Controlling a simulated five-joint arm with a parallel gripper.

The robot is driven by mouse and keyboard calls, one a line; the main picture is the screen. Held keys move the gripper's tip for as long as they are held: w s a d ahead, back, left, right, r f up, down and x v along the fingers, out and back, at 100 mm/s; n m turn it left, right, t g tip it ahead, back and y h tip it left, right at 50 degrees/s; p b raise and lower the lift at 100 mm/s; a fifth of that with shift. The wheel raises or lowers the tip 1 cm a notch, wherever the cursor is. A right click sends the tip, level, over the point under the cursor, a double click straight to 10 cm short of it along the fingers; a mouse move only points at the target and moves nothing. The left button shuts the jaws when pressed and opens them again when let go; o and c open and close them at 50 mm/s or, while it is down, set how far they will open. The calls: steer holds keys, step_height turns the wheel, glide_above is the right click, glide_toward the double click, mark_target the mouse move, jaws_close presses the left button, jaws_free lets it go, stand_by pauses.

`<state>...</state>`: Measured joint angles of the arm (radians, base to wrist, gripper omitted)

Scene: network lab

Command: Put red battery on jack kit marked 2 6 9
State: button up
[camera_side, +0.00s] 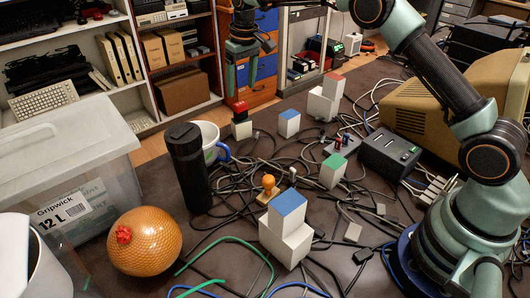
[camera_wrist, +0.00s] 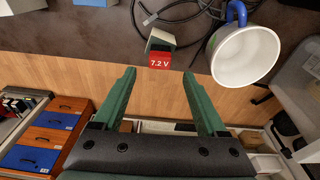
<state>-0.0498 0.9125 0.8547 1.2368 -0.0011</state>
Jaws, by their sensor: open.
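The red battery (camera_side: 240,107) stands at the far edge of the dark table, with dark and white parts below its red top. My gripper (camera_side: 241,91) is open and empty just above the battery. In the wrist view the battery appears just beyond the gap between the fingertips (camera_wrist: 158,73). A small grey box with red and blue jacks (camera_side: 342,146) sits near the table's middle right and may be the jack kit. I cannot read 2 6 9 on it.
A white mug with a blue handle (camera_side: 207,136) stands near the battery, also in the wrist view (camera_wrist: 244,54). A black bottle (camera_side: 188,165), an orange ball (camera_side: 145,242), white blocks with coloured tops (camera_side: 287,228) and a dark box (camera_side: 390,153) stand around. Cables cover the middle.

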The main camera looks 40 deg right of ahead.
steer(key=s+d+r+t, duration=0.2)
steer(key=s+r, duration=1.3)
steer(key=s+f+t, duration=0.1)
steer(key=s+f, duration=0.1)
steer(key=s, duration=0.5)
steer(key=s+f+t, duration=0.1)
steer(key=s+f, duration=0.2)
steer(key=s, duration=0.5)
steer(key=shift+s+d+f+m, duration=0.15)
steer(key=shift+d+f+m, duration=0.15)
steer(key=shift+d, duration=0.15)
